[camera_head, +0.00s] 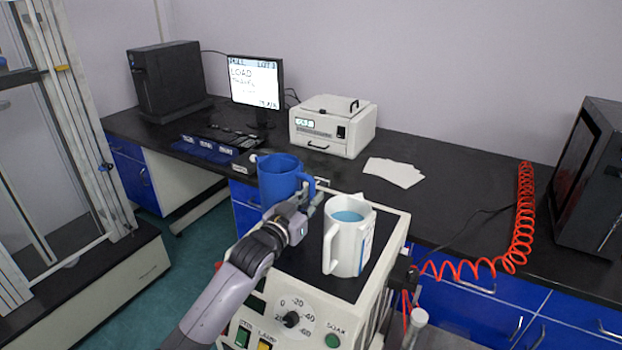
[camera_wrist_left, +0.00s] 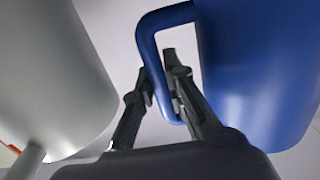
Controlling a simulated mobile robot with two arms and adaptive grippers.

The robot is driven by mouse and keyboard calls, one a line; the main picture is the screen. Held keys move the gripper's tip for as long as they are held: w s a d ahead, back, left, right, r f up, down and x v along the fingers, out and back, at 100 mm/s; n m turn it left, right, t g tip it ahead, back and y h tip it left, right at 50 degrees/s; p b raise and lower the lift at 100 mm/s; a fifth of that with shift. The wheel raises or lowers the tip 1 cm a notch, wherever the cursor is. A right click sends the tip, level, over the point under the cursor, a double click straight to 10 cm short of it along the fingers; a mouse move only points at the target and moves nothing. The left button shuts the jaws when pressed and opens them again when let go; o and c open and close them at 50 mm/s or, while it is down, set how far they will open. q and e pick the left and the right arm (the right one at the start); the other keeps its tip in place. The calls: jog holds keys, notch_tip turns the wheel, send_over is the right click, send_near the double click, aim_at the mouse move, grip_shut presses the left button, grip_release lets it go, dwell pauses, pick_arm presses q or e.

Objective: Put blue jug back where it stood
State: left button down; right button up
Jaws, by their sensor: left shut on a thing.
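The blue jug (camera_head: 280,180) is upright at the left rear of the rheometer's top in the head view. In the left wrist view the blue jug (camera_wrist_left: 255,70) fills the right side, with its handle beside my fingers. My left gripper (camera_head: 308,200) is shut on that handle; the fingers also show in the left wrist view (camera_wrist_left: 160,92). I cannot tell whether the jug's base touches a surface, as my gripper and arm hide it. A white jug (camera_head: 348,245) with blue liquid stands on the black top, right of my gripper. My right gripper is not in view.
The white jug also looms at the left of the wrist view (camera_wrist_left: 50,75), close to my gripper. Behind are a white bench instrument (camera_head: 330,128), white sheets (camera_head: 393,172) and a monitor (camera_head: 255,82). A red coiled hose (camera_head: 522,215) lies at the right.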

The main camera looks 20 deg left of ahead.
pick_arm(q)
jog(key=shift+w+f, duration=0.1)
jog(key=shift+f, duration=2.2)
jog(key=c, duration=2)
grip_release()
jog(key=shift+f, duration=0.45)
jog(key=shift+c, duration=0.2)
jog(key=shift+o, duration=1.2)
jog(key=shift+s+r, duration=0.1)
jog(key=shift+s, duration=0.1)
jog(key=shift+o, duration=0.8)
